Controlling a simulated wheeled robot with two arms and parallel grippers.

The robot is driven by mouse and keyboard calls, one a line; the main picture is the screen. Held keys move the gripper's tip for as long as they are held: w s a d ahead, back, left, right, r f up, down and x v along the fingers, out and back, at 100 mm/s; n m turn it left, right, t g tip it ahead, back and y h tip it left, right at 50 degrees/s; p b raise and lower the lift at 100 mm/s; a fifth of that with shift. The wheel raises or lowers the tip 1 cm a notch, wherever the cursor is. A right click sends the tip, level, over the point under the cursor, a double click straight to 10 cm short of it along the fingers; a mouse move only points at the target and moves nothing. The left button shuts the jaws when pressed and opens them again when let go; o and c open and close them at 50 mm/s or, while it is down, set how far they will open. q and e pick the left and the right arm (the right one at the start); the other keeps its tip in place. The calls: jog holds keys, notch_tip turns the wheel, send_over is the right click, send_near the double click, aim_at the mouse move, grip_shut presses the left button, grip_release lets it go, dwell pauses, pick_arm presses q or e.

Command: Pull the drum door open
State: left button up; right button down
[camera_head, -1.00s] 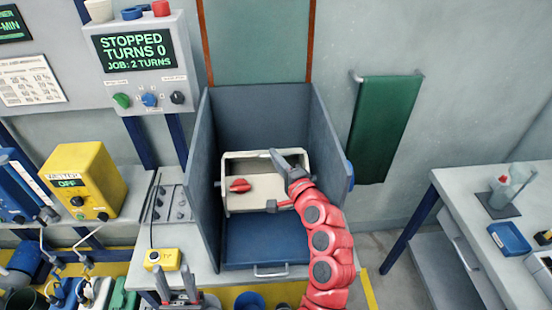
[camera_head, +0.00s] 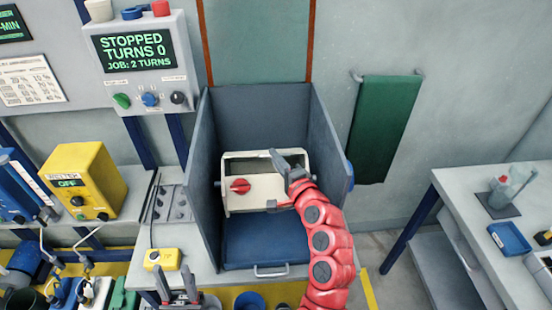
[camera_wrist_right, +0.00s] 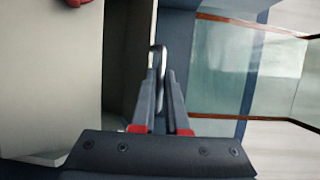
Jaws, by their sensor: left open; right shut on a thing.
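The drum (camera_head: 262,196) is a cream box with a red knob (camera_head: 240,186), held inside a blue-grey open-front housing. A dark opening runs along the upper part of its front, above the cream door panel (camera_head: 265,190). My right gripper (camera_head: 280,160) is at the drum's upper right. In the right wrist view, my right gripper (camera_wrist_right: 160,88) is shut on a thin metal handle (camera_wrist_right: 157,55) beside the cream panel, with a dark gap just beyond the panel's edge. My left gripper (camera_head: 176,282) is open and empty at the bottom, in front of the bench and away from the drum.
The housing's side walls (camera_head: 201,180) stand close on both sides of the drum, with a blue tray (camera_head: 265,240) below. A control box (camera_head: 140,65) reads STOPPED, TURNS 0. A yellow button box (camera_head: 162,258) sits front left. A green towel (camera_head: 385,130) hangs right.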

dwell(0.3)
jog(key=r+p, duration=0.1)
jog(key=p, duration=0.1)
jog(key=w+r+g+p, duration=0.1)
jog(key=p, duration=0.1)
jog(key=shift+w+r+m, duration=0.2)
jog(key=shift+m, duration=0.1)
jog(key=shift+w+r+b, duration=0.15)
jog(key=shift+w+r, duration=0.4)
jog(key=shift+w, duration=0.35)
jog(key=shift+w+r+b, duration=0.15)
jog(key=shift+w+r, duration=0.35)
jog(key=shift+w, duration=0.4)
jog(key=shift+w+r+b, duration=0.15)
jog(key=shift+w+r, duration=0.4)
jog(key=shift+w, duration=0.35)
jog(key=c, duration=1.2)
grip_release()
jog(key=shift+c, duration=0.2)
jog(key=o, duration=0.3)
jog(key=shift+s+r, duration=0.1)
jog(key=shift+s, duration=0.05)
